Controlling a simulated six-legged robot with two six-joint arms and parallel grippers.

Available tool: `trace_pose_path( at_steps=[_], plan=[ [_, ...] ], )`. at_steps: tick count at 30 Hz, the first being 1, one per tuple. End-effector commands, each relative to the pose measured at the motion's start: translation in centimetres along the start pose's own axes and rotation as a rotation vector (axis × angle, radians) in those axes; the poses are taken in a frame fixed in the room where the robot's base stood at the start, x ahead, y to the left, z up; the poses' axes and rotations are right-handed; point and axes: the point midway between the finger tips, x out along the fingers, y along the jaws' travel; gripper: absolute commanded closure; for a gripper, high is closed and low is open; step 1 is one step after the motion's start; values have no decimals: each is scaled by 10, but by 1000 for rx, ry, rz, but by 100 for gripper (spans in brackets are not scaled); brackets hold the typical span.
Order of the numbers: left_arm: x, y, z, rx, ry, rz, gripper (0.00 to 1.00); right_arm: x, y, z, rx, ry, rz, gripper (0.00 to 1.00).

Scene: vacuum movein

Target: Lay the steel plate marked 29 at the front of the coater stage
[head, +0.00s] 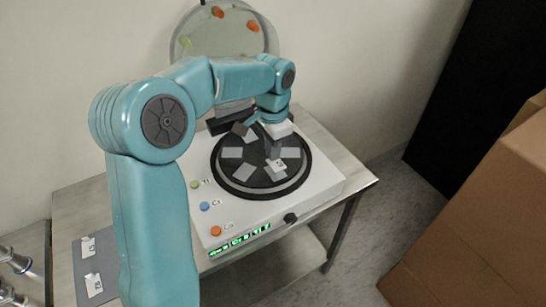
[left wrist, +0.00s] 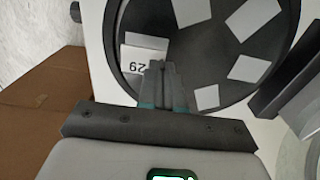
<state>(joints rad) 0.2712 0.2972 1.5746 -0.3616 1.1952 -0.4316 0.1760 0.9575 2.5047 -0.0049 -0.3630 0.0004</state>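The coater stage (head: 230,175) is a round black disc in the top of a white machine, with several pale rectangular pieces on it. The steel plate marked 29 (left wrist: 131,67), grey with a white label, lies on the stage near its rim in the left wrist view. A labelled plate (head: 279,168) at the front right of the disc in the head view looks like the same one; its number is too small to read there. My left gripper (head: 274,150) is just above it. Its fingertips (left wrist: 165,68) overlap the plate's edge and are close together; their grip on it is unclear.
The machine (head: 325,183) has coloured buttons and a green display in front. A round lid (head: 192,42) stands raised behind. A dark tray (head: 103,263) with labelled plates lies on the table's left. Cardboard boxes (head: 480,220) stand right. Floor shows between table and boxes.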

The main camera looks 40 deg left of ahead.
Motion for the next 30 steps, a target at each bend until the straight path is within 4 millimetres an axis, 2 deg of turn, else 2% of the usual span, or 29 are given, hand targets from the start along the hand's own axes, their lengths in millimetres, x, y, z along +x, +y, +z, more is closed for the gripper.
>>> trace_pose_path(
  at_steps=[1,5,17,20,30],
  plan=[
    [11,0,0,0,-4,1,100,2,1,0,0,0,0,57],
    [26,0,0,0,-2,0,100,2,1,0,0,0,0,57],
    [31,0,0,0,-1,0,100,5,2,0,0,0,0,57],
    [30,0,0,0,-1,0,70,4,2,0,0,0,0,57],
    [26,0,0,0,0,-1,70,1,0,0,0,0,0,57]
  ],
)
